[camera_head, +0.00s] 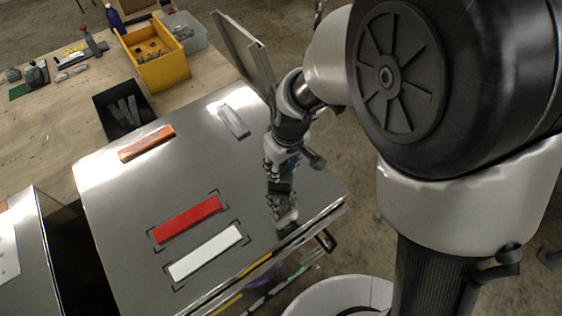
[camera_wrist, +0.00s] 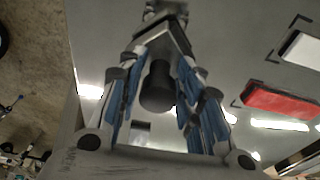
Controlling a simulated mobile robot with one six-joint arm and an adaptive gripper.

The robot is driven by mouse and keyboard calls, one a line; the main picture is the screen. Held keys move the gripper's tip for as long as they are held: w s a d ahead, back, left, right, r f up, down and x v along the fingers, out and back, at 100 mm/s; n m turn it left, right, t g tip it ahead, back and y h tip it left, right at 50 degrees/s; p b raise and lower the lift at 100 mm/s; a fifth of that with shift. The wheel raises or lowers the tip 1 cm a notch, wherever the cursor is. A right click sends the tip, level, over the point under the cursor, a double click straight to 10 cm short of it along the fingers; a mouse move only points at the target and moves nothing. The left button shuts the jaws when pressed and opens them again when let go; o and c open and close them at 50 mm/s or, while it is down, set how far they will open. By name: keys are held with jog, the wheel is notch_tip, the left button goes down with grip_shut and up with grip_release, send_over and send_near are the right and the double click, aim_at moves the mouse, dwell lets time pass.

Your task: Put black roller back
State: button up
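My gripper (camera_head: 283,205) points down at the near right part of the shiny aluminium trailer top (camera_head: 130,235). Its fingers come close together around a dark piece. In the wrist view a black cylinder, seemingly the black roller (camera_wrist: 158,88), sits between the fingers (camera_wrist: 165,30), its rounded end towards the camera. The far end of the held piece is partly hidden by the fingers, and its contact with the surface is unclear. In the head view the roller's shape is hard to make out against the gripper.
A red bar (camera_head: 187,218) and a white bar (camera_head: 205,252) lie inside black corner marks left of my gripper. An orange bar (camera_head: 146,143) and a grey bar (camera_head: 233,120) lie farther back. A black tray (camera_head: 103,101) and yellow bin (camera_head: 165,75) stand on the wooden table.

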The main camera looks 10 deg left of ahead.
aim_at(285, 177)
jog(key=shift+o, duration=0.9)
jog(key=shift+w+r+p, duration=0.1)
jog(key=shift+r+p, duration=0.4)
jog(key=shift+r, duration=0.05)
notch_tip(285, 177, up, 12)
jog(key=s+d+p, duration=0.1)
jog(key=s+d+r+m+t, duration=0.1)
jog(key=s+d+r+m, duration=0.15)
jog(key=d, duration=0.35)
jog(key=s+d+r+m+t, duration=0.1)
jog(key=d+r, duration=0.3)
jog(key=d, duration=0.1)
jog(key=s+d+r+m+t+h, duration=0.1)
jog(key=s+d+r+m, duration=0.1)
jog(key=s+d+m, duration=0.4)
jog(key=s+d, duration=0.4)
jog(key=d, duration=0.1)
jog(key=shift+d+t, duration=0.3)
